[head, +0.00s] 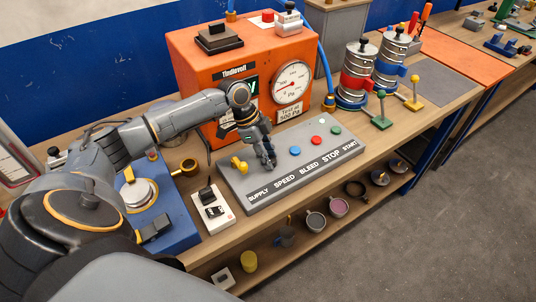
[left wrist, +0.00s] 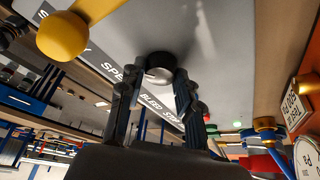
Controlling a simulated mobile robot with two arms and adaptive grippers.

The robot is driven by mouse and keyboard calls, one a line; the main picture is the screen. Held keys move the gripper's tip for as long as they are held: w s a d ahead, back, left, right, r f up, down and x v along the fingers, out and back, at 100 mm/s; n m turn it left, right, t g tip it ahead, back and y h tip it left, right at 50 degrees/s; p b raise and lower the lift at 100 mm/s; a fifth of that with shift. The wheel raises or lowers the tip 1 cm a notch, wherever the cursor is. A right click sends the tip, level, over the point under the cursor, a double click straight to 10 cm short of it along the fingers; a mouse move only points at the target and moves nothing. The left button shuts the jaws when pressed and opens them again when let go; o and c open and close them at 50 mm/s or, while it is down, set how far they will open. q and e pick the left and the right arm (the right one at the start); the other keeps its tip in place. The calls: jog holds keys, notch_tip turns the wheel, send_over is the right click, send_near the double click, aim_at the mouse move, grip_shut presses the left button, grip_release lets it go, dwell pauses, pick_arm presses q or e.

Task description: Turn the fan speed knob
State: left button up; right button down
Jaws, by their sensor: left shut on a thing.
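The grey control panel (head: 302,171) lies on the bench with the printed words SUPPLY, SPEED, BLEED, STOP and START. My left gripper (head: 269,160) reaches down to the panel above the SPEED label. In the left wrist view, the dark round fan speed knob (left wrist: 160,62) sits between the fingertips of my left gripper (left wrist: 157,80), which is shut on it. In the head view the gripper hides most of this knob. My right gripper is not in view.
A yellow supply handle (head: 239,164) is just left of the gripper. Blue, red and green buttons (head: 316,141) are to its right. An orange box (head: 205,65) with a pressure gauge (head: 292,82) stands behind. A white switch unit (head: 212,210) lies left of the panel.

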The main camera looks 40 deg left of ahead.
pick_arm(q)
jog(key=m+g, duration=0.1)
jog(key=m, duration=0.2)
jog(key=shift+w+f+m+b, duration=0.1)
jog(key=shift+m+b, duration=0.2)
jog(key=shift+m, duration=0.1)
jog(key=m+g+b, duration=0.1)
jog(key=m+g, duration=0.1)
jog(key=m, duration=0.2)
jog(key=shift+w+m, duration=0.1)
jog(key=shift+m, duration=0.3)
jog(key=shift+m+g+b, duration=0.3)
jog(key=o, duration=1.1)
jog(key=shift+o, duration=0.3)
